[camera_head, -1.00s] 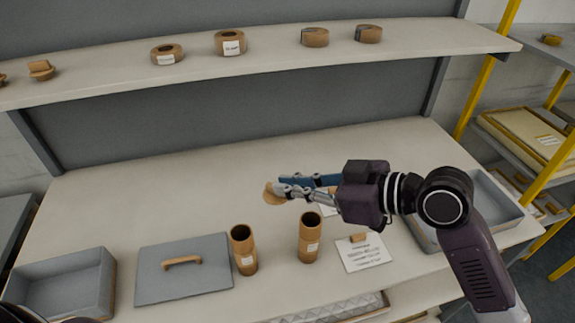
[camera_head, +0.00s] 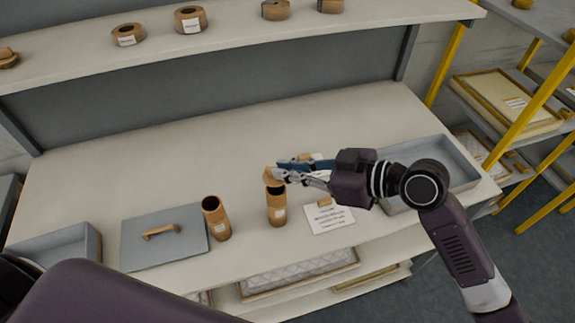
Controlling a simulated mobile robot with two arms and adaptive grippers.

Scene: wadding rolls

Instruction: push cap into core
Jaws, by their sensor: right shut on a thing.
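Two brown cardboard cores stand upright on the bench. The left core (camera_head: 216,222) also has an open top. My right gripper (camera_head: 275,173) is shut on a tan round cap (camera_head: 270,174). It holds the cap just above the far rim of the right core. I cannot tell whether the cap touches the rim. My left gripper is not in view.
A grey lid (camera_head: 165,249) with a wooden handle lies left of the cores. Grey trays stand at the left (camera_head: 55,250) and right (camera_head: 448,165). A printed card (camera_head: 330,219) lies right of the right core. A shelf (camera_head: 230,42) above holds several brown rolls.

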